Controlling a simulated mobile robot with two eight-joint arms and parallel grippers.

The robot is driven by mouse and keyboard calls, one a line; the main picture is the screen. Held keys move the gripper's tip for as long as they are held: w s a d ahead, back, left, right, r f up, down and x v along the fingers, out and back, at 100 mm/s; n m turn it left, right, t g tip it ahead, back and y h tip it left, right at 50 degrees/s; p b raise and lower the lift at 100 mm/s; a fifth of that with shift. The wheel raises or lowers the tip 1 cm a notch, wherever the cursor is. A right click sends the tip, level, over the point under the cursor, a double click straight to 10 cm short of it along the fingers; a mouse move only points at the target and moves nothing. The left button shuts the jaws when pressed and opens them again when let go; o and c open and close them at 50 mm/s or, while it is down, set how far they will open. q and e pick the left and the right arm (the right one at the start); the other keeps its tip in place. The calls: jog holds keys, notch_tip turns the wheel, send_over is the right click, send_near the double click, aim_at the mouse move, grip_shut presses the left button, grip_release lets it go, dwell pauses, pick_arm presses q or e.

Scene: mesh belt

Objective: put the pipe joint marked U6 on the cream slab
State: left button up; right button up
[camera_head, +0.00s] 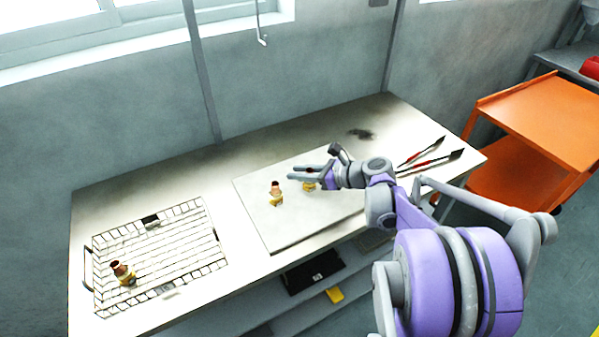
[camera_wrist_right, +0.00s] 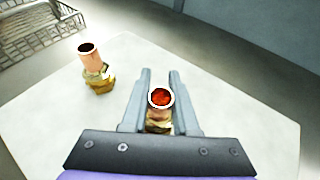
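One copper-and-brass pipe joint (camera_head: 309,186) is at my right gripper, over the cream slab (camera_head: 285,232). In the right wrist view this joint (camera_wrist_right: 160,122) is between the two fingers of my right gripper (camera_wrist_right: 160,78), its copper mouth facing the camera. The fingers flank it closely; whether they press on it is unclear. A second pipe joint (camera_head: 276,193) stands on the slab to the left, also in the right wrist view (camera_wrist_right: 97,72). A third pipe joint (camera_head: 122,273) is on the mesh tray. No U6 mark is readable. My left gripper is out of view.
The wire mesh tray (camera_head: 186,262) lies on the left of the bench. Tools with red handles (camera_head: 428,163) lie right of the slab. An orange cart (camera_head: 545,110) stands beyond the bench's right end. A wall runs along the back.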

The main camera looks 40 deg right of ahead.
jog(key=o, duration=0.4)
jog(key=shift+r, duration=0.3)
jog(key=v, duration=1.2)
